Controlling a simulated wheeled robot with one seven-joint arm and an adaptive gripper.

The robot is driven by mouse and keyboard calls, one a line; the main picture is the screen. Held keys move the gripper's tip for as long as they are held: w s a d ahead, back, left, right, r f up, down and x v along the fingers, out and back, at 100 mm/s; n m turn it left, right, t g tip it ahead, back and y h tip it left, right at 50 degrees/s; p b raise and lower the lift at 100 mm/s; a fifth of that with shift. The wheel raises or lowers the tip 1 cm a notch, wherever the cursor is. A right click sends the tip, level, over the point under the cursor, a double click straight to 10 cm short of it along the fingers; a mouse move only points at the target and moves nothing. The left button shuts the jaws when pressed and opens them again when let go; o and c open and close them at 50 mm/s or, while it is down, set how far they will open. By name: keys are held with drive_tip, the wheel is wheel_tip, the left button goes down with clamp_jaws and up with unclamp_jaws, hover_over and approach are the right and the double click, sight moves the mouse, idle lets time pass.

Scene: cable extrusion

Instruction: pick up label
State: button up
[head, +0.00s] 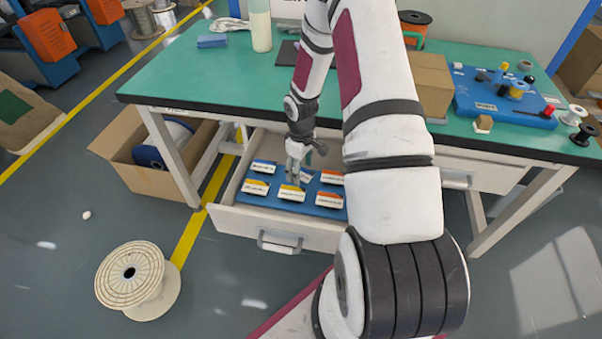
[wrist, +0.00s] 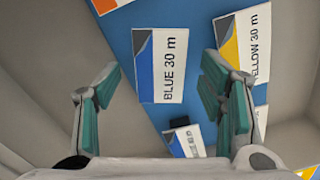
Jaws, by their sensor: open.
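The labels lie on a blue tray (head: 318,185) in the open drawer under the workbench. They are white cards with coloured corners, including a yellow one at the left (head: 256,188), a yellow-orange one at front (head: 291,193) and a blue one (head: 263,167). My gripper (head: 297,172) points down over the tray and partly hides the middle labels. In the wrist view my gripper (wrist: 161,82) is open and empty. A "BLUE 30 m" label (wrist: 160,65) shows between its fingers. A "YELLOW 30 m" label (wrist: 247,50) lies beside the right finger, which partly covers it.
Drawer walls (head: 235,222) surround the tray closely. The green workbench (head: 190,75) stands above and behind, with a cardboard box (head: 430,85) and blue fixture board (head: 505,100) on top. An open carton (head: 150,180) and cable spool (head: 118,275) stand left on the floor.

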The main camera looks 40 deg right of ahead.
drive_tip(key=c, duration=0.8)
